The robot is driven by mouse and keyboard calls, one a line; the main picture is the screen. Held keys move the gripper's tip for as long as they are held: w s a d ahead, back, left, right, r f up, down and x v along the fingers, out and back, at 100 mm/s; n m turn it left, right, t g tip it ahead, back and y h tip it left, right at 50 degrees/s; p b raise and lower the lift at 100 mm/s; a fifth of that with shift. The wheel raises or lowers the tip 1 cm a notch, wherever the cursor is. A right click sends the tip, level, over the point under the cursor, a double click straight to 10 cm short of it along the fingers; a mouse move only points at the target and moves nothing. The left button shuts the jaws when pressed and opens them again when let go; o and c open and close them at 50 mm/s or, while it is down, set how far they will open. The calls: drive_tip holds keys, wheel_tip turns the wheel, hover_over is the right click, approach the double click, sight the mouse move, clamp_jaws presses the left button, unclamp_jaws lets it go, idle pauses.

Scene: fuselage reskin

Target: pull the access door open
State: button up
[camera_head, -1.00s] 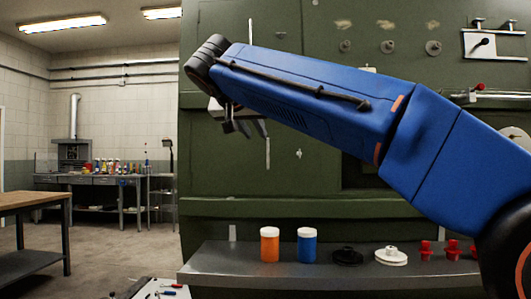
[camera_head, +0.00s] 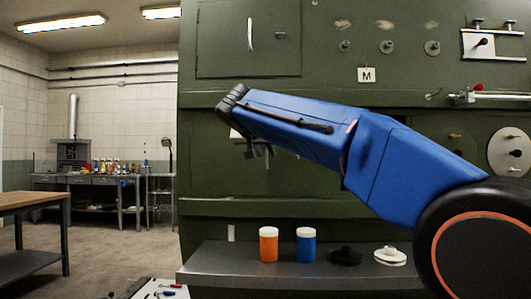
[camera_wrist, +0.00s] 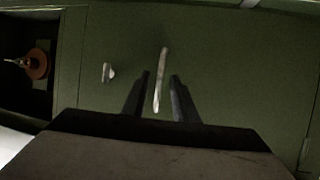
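The access door (camera_wrist: 225,70) is a flat dark green panel filling much of the wrist view. Its pale, slim bar handle (camera_wrist: 156,104) lies between the two dark fingers of my gripper (camera_wrist: 161,76). The fingers are apart, one on each side of the handle; I see no clear contact. A small pale latch (camera_wrist: 108,72) sits left of the handle. In the head view my gripper (camera_head: 258,150) hangs at the arm's end in front of the green wall, and my blue arm covers part of the area behind it.
Another panel with a handle (camera_head: 250,34) is higher on the wall. A dark opening with an orange-red part (camera_wrist: 38,64) lies left of the door in the wrist view. Below, a grey shelf (camera_head: 215,262) holds an orange bottle (camera_head: 268,247) and a blue bottle (camera_head: 306,247).

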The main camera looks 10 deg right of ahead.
drive_tip(key=shift+w, duration=0.1)
clamp_jaws()
idle(1.4)
